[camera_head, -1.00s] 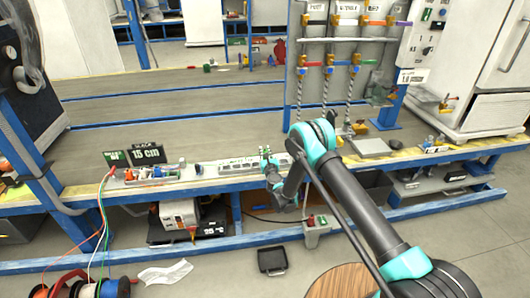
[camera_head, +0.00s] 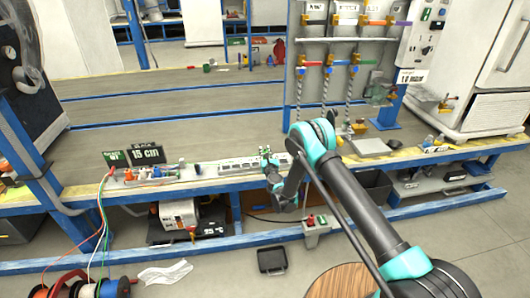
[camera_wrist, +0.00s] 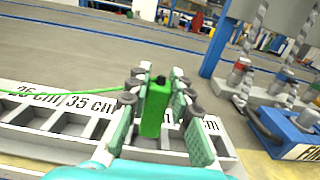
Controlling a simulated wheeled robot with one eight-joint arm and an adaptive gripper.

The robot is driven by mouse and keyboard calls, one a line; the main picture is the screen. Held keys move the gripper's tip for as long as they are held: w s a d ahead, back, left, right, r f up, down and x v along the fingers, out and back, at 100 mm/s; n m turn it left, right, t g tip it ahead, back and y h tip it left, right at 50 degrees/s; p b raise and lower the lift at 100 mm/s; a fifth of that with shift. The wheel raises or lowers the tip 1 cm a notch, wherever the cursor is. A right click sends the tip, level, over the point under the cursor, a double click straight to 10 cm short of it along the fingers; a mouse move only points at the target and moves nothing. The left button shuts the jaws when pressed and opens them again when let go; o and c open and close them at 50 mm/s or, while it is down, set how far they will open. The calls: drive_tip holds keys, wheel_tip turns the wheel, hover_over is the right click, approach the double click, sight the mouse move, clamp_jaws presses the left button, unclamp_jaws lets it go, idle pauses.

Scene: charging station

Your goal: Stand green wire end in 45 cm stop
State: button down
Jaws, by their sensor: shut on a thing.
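My gripper (camera_wrist: 155,105) is shut on the green wire end (camera_wrist: 156,110), a green block with a dark top that stands roughly upright between the fingers. Its green wire (camera_wrist: 60,94) runs off to the left in the wrist view. The pale stop rail (camera_wrist: 62,122) with open compartments lies under the gripper. Labels for 25 cm and 35 cm show left of the gripper; the label behind it is mostly hidden, only "cm" shows at its right. I cannot tell whether the block's foot is inside a compartment. In the head view, my gripper (camera_head: 268,161) is at the right end of the rail (camera_head: 235,166).
In the head view, a 15 cm sign (camera_head: 146,155) and small coloured parts stand left on the bench. Wire spools (camera_head: 85,289) lie on the floor. The bench behind the rail is clear.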

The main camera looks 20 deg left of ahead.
drive_tip(key=shift+r, duration=0.3)
idle(0.5)
drive_tip(key=shift+f, duration=2.05)
idle(5.0)
